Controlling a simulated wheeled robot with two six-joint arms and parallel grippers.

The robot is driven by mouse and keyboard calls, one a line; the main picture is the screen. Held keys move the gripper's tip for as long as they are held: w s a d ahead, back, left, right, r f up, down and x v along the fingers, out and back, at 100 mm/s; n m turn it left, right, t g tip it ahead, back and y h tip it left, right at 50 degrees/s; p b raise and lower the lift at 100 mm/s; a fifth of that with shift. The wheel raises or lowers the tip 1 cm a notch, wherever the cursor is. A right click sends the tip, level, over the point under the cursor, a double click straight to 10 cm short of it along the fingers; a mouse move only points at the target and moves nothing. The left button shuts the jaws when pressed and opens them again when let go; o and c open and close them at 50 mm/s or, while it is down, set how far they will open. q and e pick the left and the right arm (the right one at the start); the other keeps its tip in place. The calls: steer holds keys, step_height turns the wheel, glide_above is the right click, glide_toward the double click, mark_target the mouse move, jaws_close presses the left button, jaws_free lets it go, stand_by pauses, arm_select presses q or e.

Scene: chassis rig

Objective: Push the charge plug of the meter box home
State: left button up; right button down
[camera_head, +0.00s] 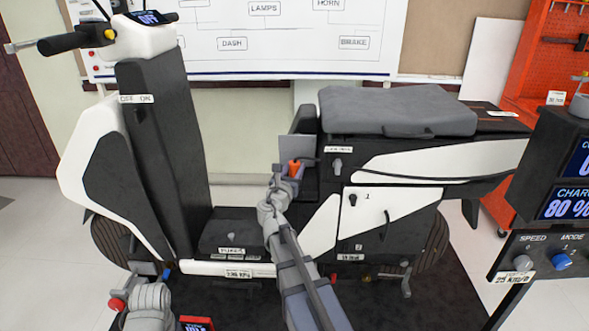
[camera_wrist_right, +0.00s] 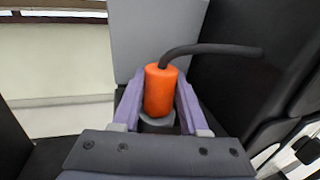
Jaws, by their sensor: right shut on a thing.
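The charge plug is an orange cylinder with a black cable; it shows in the wrist view (camera_wrist_right: 160,90) and small in the head view (camera_head: 295,169). My right gripper (camera_head: 289,177) is shut on it, one purple finger on each side in the wrist view (camera_wrist_right: 160,104). A grey ring shows at the plug's lower end. The plug is beside an upright grey plate (camera_head: 291,151) in front of the seat. The socket is hidden, so I cannot tell how deep the plug sits. My left gripper (camera_head: 147,273) is low at the left; its jaws are unclear.
The scooter has a grey seat (camera_head: 400,110), a black front column (camera_head: 165,140) and a footboard (camera_head: 232,232). A dark display unit (camera_head: 565,203) reading CHARGE 80% stands at the right. A whiteboard (camera_head: 290,55) is behind. Floor at the far left is clear.

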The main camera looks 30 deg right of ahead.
steer(key=shift+c, duration=1.8)
jaws_free()
steer(key=v, duration=0.8)
steer(key=shift+f, duration=0.1)
